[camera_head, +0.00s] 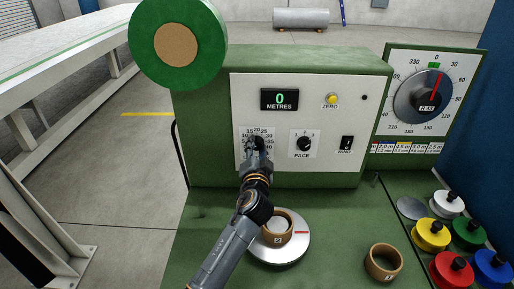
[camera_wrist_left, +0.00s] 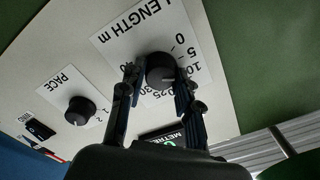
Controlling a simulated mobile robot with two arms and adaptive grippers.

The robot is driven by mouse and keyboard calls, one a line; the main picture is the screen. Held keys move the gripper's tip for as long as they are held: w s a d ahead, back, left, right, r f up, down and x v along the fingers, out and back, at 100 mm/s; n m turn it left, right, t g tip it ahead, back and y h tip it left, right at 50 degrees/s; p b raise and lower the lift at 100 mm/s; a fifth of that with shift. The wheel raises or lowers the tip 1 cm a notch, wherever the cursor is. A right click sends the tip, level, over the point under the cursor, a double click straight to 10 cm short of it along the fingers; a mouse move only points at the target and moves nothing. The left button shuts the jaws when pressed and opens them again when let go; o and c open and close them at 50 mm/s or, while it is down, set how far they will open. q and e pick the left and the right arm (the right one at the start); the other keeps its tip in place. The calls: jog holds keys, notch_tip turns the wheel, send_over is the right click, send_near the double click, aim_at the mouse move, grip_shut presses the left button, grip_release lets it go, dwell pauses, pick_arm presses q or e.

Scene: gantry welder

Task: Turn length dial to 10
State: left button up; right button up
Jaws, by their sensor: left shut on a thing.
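The length dial is a black round knob (camera_wrist_left: 160,68) on a white plate marked "LENGTH m" on the machine's front panel. My left gripper (camera_head: 257,143) reaches up to it in the head view and hides most of the knob there. In the left wrist view the fingers of my left gripper (camera_wrist_left: 158,76) are shut on the knob, one on each side. A short pale mark on the knob seems to point toward the side of the 10, but I cannot tell the exact setting. The metres display (camera_head: 280,99) reads 0. My right gripper is not in view.
A pace knob (camera_head: 303,144), a wind switch (camera_head: 346,143) and a yellow zero button (camera_head: 331,100) share the panel. Below stand a silver disc (camera_head: 294,249) with a brown ring, another brown ring (camera_head: 384,262) and several coloured knobbed pieces. A large dial (camera_head: 424,96) stands right.

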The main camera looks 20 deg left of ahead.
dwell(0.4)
pick_arm(q)
jog(key=o, duration=1.2)
jog(key=shift+c, duration=0.2)
jog(key=v, duration=1.2)
jog(key=shift+f, duration=0.1)
